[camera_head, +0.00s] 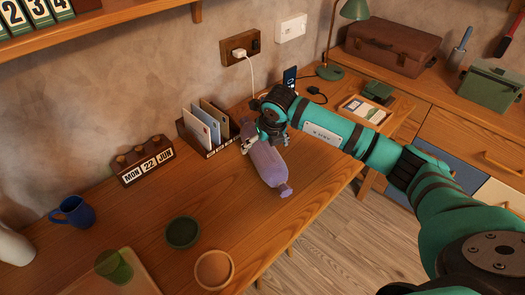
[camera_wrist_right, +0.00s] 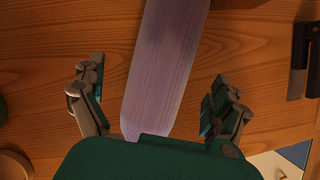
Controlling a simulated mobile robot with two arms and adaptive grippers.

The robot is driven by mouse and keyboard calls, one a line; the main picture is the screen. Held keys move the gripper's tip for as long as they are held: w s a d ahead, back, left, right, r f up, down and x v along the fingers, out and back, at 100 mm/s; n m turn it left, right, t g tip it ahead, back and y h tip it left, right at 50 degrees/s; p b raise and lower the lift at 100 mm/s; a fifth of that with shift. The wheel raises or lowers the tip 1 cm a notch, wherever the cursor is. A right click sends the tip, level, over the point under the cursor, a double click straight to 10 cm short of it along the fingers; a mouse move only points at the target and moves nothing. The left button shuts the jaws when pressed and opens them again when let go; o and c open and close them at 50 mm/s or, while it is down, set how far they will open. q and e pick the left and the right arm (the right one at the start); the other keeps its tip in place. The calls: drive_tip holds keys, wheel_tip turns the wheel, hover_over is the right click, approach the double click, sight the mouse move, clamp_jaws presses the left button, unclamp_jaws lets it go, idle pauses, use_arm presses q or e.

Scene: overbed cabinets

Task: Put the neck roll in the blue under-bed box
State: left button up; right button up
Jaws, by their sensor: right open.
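A purple neck roll (camera_head: 266,166) lies on the wooden desk (camera_head: 130,212), with a narrow knob at its near end. In the right wrist view, the neck roll (camera_wrist_right: 163,65) runs lengthwise between my fingers, with a gap on each side. My right gripper (camera_head: 262,142) is over the far part of the roll, with its fingers apart; its open fingers also show in the right wrist view (camera_wrist_right: 158,78). The gripper partly hides the roll's far end. My left gripper is not in view. I cannot make out the blue under-bed box.
A letter holder (camera_head: 208,131) stands just left of the roll's far end. A date block (camera_head: 146,172), blue mug (camera_head: 73,212), green dish (camera_head: 182,232) and round wooden dish (camera_head: 214,269) are further left. A cabinet with a blue front (camera_head: 392,186) is at right. Floor (camera_head: 335,243) shows below the desk.

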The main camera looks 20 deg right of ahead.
drive_tip(key=shift+p+x, duration=0.4)
drive_tip(key=shift+x, duration=2.55)
drive_tip(key=shift+w+d+r, duration=0.1)
drive_tip(key=shift+w+d, duration=0.05)
drive_tip(key=shift+d, duration=0.05)
drive_tip(key=c, duration=1.4)
drive_tip(key=shift+o, duration=0.2)
